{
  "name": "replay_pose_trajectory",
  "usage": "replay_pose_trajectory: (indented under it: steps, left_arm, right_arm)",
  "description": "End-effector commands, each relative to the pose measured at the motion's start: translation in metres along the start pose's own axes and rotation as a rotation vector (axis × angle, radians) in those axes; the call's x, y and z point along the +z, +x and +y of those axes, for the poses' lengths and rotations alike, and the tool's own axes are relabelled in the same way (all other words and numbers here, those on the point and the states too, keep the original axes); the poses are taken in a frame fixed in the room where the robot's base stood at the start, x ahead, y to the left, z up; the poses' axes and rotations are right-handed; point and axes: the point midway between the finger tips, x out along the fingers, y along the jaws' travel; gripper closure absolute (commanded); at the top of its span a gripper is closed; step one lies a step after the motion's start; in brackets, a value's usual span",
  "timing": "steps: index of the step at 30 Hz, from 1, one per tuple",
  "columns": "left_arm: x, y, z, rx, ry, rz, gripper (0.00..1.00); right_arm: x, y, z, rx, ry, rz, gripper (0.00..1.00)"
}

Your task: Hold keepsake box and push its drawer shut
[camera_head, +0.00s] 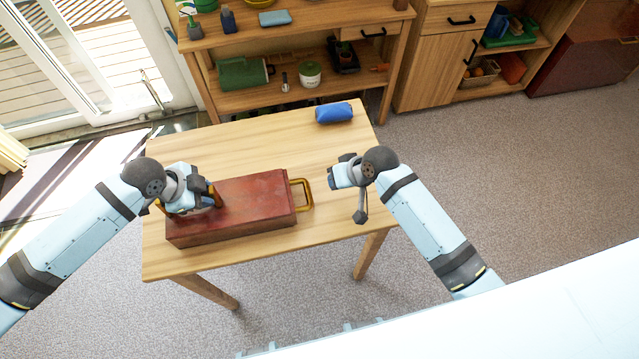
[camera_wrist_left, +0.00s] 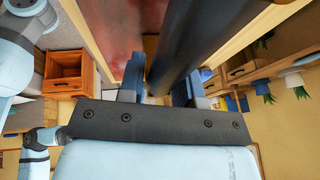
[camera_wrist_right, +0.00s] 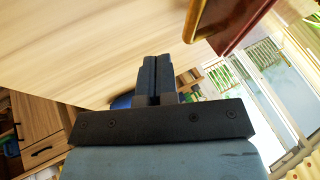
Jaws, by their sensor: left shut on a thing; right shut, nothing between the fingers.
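The keepsake box (camera_head: 245,205), long and red-brown, lies on the wooden table. A brass handle (camera_head: 305,194) stands out from its right end; no clear drawer gap shows. My left gripper (camera_head: 208,200) is over the box's left part. In the left wrist view its fingers (camera_wrist_left: 160,88) are on either side of a dark bar (camera_wrist_left: 195,40) on the box (camera_wrist_left: 112,30). My right gripper (camera_head: 334,176) is shut and empty, to the right of the brass handle and apart from it. In the right wrist view its fingers (camera_wrist_right: 156,75) are together, with the handle (camera_wrist_right: 212,18) at the upper right.
A blue pouch (camera_head: 334,112) lies at the table's back right corner. The table (camera_head: 240,142) is clear behind the box. A wooden shelf (camera_head: 300,62) with several items stands behind the table, a cabinet (camera_head: 433,70) to its right. Glass doors (camera_head: 85,60) are at the left.

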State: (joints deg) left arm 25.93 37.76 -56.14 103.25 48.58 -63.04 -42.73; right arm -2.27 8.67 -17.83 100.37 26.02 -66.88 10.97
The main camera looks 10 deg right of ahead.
Motion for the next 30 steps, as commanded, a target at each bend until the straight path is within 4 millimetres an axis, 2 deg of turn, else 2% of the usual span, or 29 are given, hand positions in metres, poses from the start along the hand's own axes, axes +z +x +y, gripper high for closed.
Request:
replay_pose_trajectory:
  steps: [3,10,15,23,24,27,30]
  left_arm:
    - [0.0,0.001,0.001,0.002,0.001,-0.001,0.89]
    - [0.001,0.001,0.001,0.001,0.001,-0.003,0.9]
    - [0.002,0.001,0.001,0.001,0.0,-0.004,0.9]
    - [0.002,0.001,0.0,0.001,0.0,-0.005,0.9]
    - [0.002,0.001,0.0,0.001,0.0,-0.005,0.59]
    - [0.002,0.0,0.0,0.001,0.0,-0.005,0.39]
    - [0.002,0.0,0.0,0.001,0.0,-0.004,0.39]
  right_arm:
    - [0.0,-0.029,0.001,0.003,-0.003,0.002,1.0]
    - [0.0,-0.066,0.002,0.004,-0.001,0.001,1.0]
    - [0.0,-0.077,0.001,0.004,0.0,0.0,1.0]
    - [0.0,-0.078,0.001,0.004,0.0,0.0,1.0]
    - [0.0,-0.078,0.001,0.004,0.0,0.0,1.0]
    - [0.0,-0.078,0.001,0.004,0.0,0.0,1.0]
    - [0.0,-0.078,0.002,0.004,0.0,0.0,1.0]
